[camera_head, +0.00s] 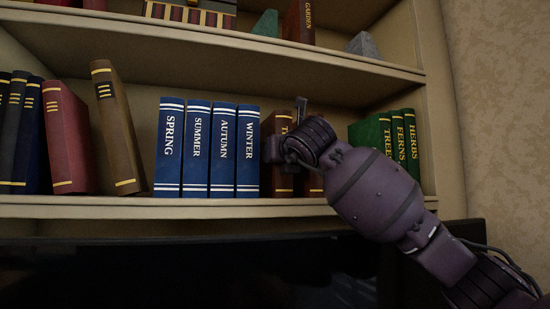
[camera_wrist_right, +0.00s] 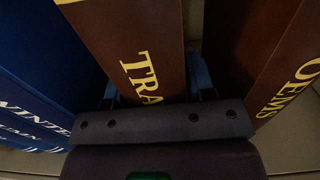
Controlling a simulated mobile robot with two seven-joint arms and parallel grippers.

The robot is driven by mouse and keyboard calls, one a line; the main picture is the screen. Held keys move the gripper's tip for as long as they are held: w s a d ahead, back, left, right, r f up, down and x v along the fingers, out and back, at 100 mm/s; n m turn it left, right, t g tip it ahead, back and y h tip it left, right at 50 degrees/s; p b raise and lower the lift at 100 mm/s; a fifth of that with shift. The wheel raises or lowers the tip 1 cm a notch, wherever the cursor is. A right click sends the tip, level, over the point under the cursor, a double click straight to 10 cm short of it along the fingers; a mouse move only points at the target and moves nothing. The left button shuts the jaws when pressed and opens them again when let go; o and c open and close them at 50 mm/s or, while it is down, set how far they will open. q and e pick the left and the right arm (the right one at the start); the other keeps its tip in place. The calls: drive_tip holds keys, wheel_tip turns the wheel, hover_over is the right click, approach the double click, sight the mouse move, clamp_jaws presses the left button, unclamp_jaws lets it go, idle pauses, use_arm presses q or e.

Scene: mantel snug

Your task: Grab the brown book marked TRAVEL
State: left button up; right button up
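The brown book marked TRAVEL (camera_wrist_right: 138,50) stands upright on the middle shelf. The right wrist view shows its spine with gold letters starting "TRA"; the rest is hidden by my gripper. In the head view the brown book (camera_head: 281,122) is mostly covered by my right gripper (camera_head: 274,150). My right gripper's blue fingers (camera_wrist_right: 155,88) lie one on each side of the spine, close to it. I cannot tell whether they press on it. My left gripper is not in view.
The blue WINTER book (camera_head: 248,150) stands just left of the brown book. A dark red book ending "OEMS" (camera_wrist_right: 280,70) stands to its right. Green books (camera_head: 385,145) stand farther right. The shelf above (camera_head: 220,50) overhangs the row.

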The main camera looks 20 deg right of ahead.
drive_tip(key=c, duration=0.7)
drive_tip(key=shift+r, duration=0.1)
clamp_jaws()
drive_tip(key=shift+s, duration=0.1)
